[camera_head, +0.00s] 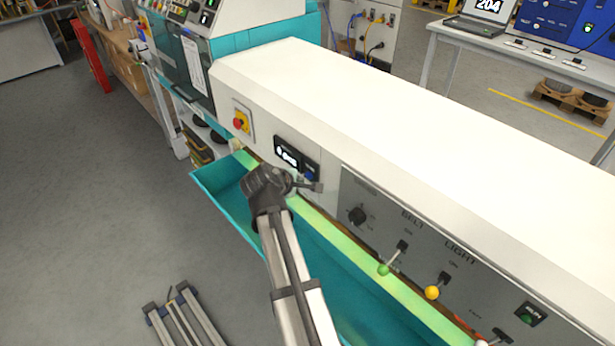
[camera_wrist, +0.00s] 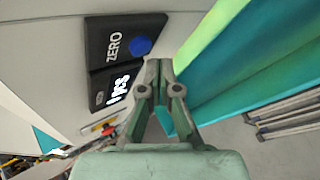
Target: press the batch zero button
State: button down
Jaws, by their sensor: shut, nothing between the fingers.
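The batch zero button is a round blue button (camera_wrist: 141,46) beside the word ZERO on a black counter box (camera_wrist: 98,42). The box has a lit display (camera_wrist: 118,88) ending in "pcs". In the head view the counter box (camera_head: 287,152) sits on the white front of the machine, and the blue button (camera_head: 309,176) shows just above my gripper (camera_head: 316,187). My gripper (camera_wrist: 158,66) is shut and empty. In the wrist view its fingertips appear just below and right of the button. I cannot tell whether they touch the panel.
A red stop knob (camera_head: 238,123) on a yellow plate is left of the counter. A teal trough (camera_head: 215,178) runs below the machine front.

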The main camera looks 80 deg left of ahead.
jog(key=shift+s, duration=0.1)
jog(key=shift+s+d, duration=0.45)
jog(key=shift+s, duration=0.25)
jog(key=shift+s+d, duration=0.4)
jog(key=shift+s, duration=0.25)
jog(key=shift+s+d, duration=0.45)
jog(key=shift+s, duration=0.25)
